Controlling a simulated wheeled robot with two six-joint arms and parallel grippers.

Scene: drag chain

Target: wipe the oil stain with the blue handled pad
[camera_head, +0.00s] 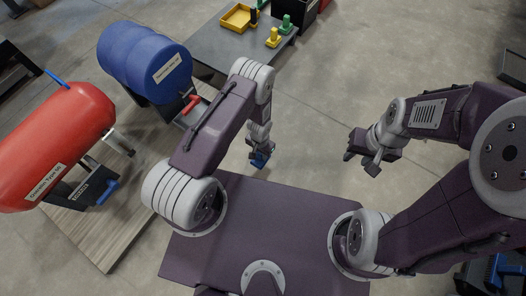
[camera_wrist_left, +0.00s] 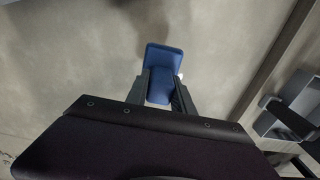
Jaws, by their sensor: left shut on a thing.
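My left gripper (camera_head: 259,153) is shut on the blue handled pad (camera_head: 260,162) and holds it in front of my base, over the concrete floor. In the left wrist view the blue pad (camera_wrist_left: 163,72) sits between the two dark fingers of my left gripper (camera_wrist_left: 161,92). My right gripper (camera_head: 364,162) is over the floor to the right, and its fingers look apart with nothing seen between them. I cannot make out an oil stain in either view.
A red drum (camera_head: 55,140) and a blue drum (camera_head: 140,60) lie at the left by a wooden board (camera_head: 95,240). A dark table (camera_head: 225,50) at the back holds a yellow tray (camera_head: 238,18) and green-and-yellow pieces (camera_head: 273,38). The floor (camera_head: 320,110) between my arms is clear.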

